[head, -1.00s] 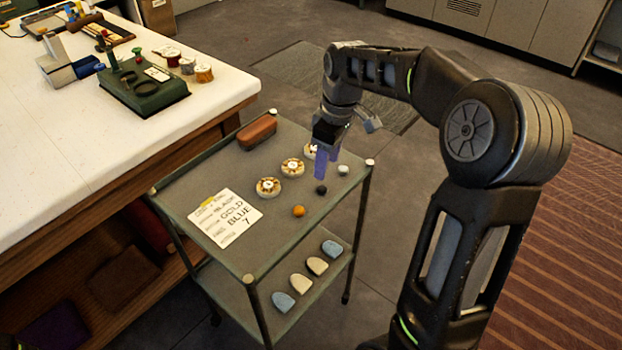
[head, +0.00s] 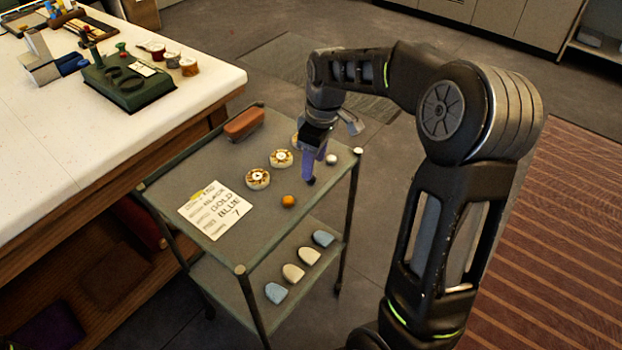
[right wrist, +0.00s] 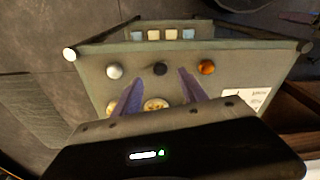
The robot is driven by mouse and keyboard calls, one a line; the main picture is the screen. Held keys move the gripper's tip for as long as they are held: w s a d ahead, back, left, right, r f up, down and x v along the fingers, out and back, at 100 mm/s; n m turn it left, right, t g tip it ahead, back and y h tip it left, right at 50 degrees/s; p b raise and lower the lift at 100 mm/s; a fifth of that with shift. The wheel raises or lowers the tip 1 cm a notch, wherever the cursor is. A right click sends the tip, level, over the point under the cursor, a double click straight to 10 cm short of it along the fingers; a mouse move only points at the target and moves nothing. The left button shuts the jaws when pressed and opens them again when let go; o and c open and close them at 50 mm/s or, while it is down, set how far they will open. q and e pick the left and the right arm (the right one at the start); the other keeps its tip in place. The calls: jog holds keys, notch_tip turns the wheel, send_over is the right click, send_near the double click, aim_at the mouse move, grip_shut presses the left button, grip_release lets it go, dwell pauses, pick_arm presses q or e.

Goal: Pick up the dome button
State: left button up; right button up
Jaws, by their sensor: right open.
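Three small round buttons stand in a row on the cart's top: a white one (head: 331,159), a dark one (right wrist: 160,69) and an orange one (head: 289,201). In the right wrist view the white button (right wrist: 114,71) is left of the dark one and the orange button (right wrist: 207,67) is right of it. All look rounded; I cannot tell which is called the dome button. My right gripper (head: 309,170) is open, with purple fingers pointing down at the dark button. In the right wrist view the dark button sits between the fingertips (right wrist: 158,76). My left gripper is out of view.
Patterned discs (head: 258,179) lie close behind the row, one partly hidden by my gripper. A written card (head: 215,208) and a reddish-brown case (head: 244,124) are on the cart (head: 195,176). Several rounded pieces (head: 293,272) lie on its lower shelf. A white worktable (head: 60,130) stands left.

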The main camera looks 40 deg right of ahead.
jog(key=f, duration=0.4)
jog(key=shift+w+a+f, duration=0.15)
jog(key=shift+w+f, duration=0.05)
jog(key=shift+f, duration=0.05)
jog(key=shift+c, duration=0.5)
grip_shut()
